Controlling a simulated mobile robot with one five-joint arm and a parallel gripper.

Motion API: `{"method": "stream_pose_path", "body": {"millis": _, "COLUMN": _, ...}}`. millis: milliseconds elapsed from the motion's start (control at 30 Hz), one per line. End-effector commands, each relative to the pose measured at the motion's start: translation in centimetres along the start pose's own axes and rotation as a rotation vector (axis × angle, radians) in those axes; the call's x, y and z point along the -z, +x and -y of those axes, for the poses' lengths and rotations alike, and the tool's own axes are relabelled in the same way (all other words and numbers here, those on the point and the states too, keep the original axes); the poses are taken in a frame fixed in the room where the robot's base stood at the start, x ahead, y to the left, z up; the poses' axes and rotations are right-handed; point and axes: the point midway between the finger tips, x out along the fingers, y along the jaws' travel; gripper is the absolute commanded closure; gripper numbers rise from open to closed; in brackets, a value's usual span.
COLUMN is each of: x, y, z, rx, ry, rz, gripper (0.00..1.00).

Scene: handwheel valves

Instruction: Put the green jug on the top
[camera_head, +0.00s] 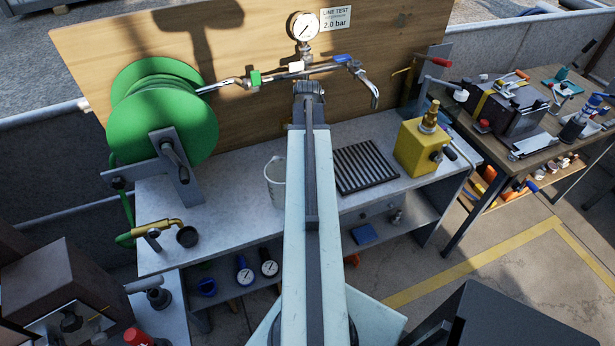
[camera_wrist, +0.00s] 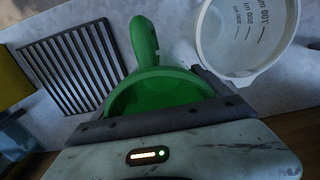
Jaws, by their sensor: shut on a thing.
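The green jug (camera_wrist: 160,88) shows in the wrist view, with its open mouth facing the camera and its handle (camera_wrist: 144,40) pointing to the picture's top. My gripper (camera_wrist: 165,118) is shut on the jug near its rim. In the head view my own arm hides both the jug and the gripper. The pale grey bench top (camera_head: 228,190) lies below the board, and it also fills the background of the wrist view (camera_wrist: 95,12). I cannot tell whether the jug touches the top.
A clear measuring jug (camera_head: 275,178) stands left of my arm; a dark slatted grate (camera_head: 364,167) lies to its right. A yellow block with a brass fitting (camera_head: 420,148) stands further right. A green hose reel (camera_head: 160,110) is at the left. The top is bare between reel and measuring jug.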

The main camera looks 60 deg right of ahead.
Motion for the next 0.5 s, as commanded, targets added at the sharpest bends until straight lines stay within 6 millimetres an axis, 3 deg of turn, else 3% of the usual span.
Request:
{"method": "stream_pose_path", "body": {"millis": 167, "x": 0.0, "y": 0.6, "z": 0.0, "rx": 0.000, "ry": 0.000, "rz": 0.000, "gripper": 0.60}}
{"method": "stream_pose_path", "body": {"millis": 400, "x": 0.0, "y": 4.8, "z": -0.1, "rx": 0.000, "ry": 0.001, "rz": 0.000, "gripper": 0.60}}
{"method": "stream_pose_path", "body": {"millis": 500, "x": 0.0, "y": 4.9, "z": -0.1, "rx": 0.000, "ry": 0.001, "rz": 0.000, "gripper": 0.60}}
